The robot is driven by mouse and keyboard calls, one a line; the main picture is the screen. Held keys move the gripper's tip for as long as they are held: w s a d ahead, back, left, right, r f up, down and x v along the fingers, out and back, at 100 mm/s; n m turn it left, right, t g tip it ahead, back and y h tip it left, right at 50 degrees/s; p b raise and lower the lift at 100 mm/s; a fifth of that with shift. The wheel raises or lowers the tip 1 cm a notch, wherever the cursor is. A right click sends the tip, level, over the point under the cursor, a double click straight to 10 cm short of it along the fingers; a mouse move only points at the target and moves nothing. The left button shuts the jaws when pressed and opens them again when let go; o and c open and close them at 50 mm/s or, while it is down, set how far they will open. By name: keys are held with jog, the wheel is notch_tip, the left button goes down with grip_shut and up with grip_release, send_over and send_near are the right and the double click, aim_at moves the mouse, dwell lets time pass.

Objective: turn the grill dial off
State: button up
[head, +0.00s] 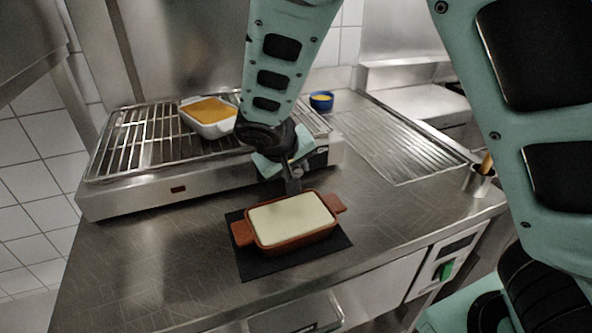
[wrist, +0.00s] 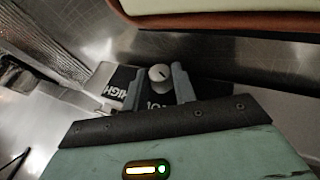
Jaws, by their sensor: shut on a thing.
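The grill (head: 130,190) stands on the steel counter, and the right end of its front is mostly behind my gripper (head: 292,183). The grill dial (wrist: 160,73) is a small round grey knob with a dark pointer line, on a black panel (wrist: 120,78) with white lettering; "HIGH" is legible upside down to its left. In the wrist view my gripper (wrist: 158,84) has one finger on each side of the dial and is shut on it. In the head view the dial is hidden behind my gripper.
A terracotta dish (head: 285,247) with a pale filling sits on a black mat (head: 258,265), close in front of my gripper. A white dish (head: 212,129) with orange food stands on the grill rack. A blue bowl (head: 321,103) is behind. The counter's left front is clear.

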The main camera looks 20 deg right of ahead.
jog(key=shift+h, duration=0.5)
jog(key=o, duration=1)
jog(key=shift+a, duration=0.1)
jog(key=v, duration=1.7)
jog(key=shift+s+r+p, duration=0.15)
jog(key=shift+p, duration=0.15)
